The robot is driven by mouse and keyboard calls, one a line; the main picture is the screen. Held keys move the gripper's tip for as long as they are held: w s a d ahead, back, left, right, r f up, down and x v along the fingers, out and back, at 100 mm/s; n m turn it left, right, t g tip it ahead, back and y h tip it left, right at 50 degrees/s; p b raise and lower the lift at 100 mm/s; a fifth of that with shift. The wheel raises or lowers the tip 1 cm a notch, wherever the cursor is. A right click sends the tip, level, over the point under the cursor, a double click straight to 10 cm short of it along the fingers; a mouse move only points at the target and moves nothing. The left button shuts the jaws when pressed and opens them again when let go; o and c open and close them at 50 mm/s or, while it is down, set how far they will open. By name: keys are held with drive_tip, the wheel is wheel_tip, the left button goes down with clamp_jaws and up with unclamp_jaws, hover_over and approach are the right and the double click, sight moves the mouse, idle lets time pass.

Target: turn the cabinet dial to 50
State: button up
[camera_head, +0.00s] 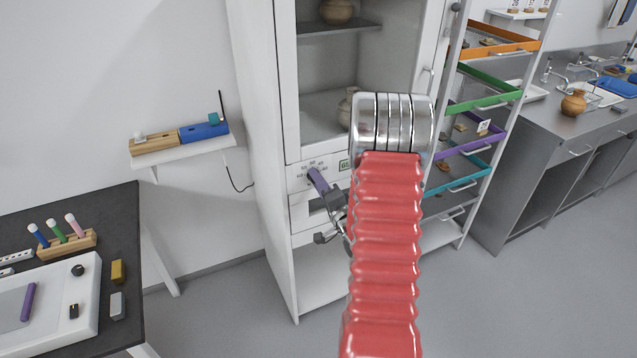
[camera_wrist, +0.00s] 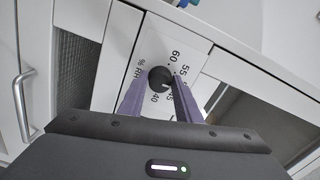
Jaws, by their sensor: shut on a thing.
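The white cabinet (camera_head: 262,150) stands in the middle of the head view, with a dial panel (camera_head: 340,164) below its glass door. In the wrist view the dial is a small round black knob (camera_wrist: 159,77) on the white panel (camera_wrist: 143,43). Printed marks around it read 60, 55, 45, 40 and % RH. The 50 mark is hidden, and I cannot read the dial's exact setting. My gripper (camera_wrist: 161,82) is shut on the dial, one purple finger on each side. In the head view its purple finger (camera_head: 317,181) meets the panel; the dial is hidden there.
My red arm covers part of the cabinet and drawer rack. A wall shelf (camera_head: 180,151) is left of the cabinet. A dark table (camera_head: 110,215) with tools stands at lower left. Coloured drawers (camera_head: 490,103) and a grey counter (camera_head: 540,125) are at right.

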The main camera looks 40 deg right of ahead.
drive_tip(key=shift+s+d+f+m, duration=0.1)
drive_tip(key=shift+d+f+m, duration=0.1)
drive_tip(key=shift+m, duration=0.3)
drive_tip(key=o, duration=0.8)
drive_tip(key=shift+o, duration=1.3)
drive_tip(key=shift+a+r, duration=0.1)
drive_tip(key=v, duration=1.3)
drive_tip(key=shift+s+a, duration=0.2)
drive_tip(key=shift+s, duration=0.1)
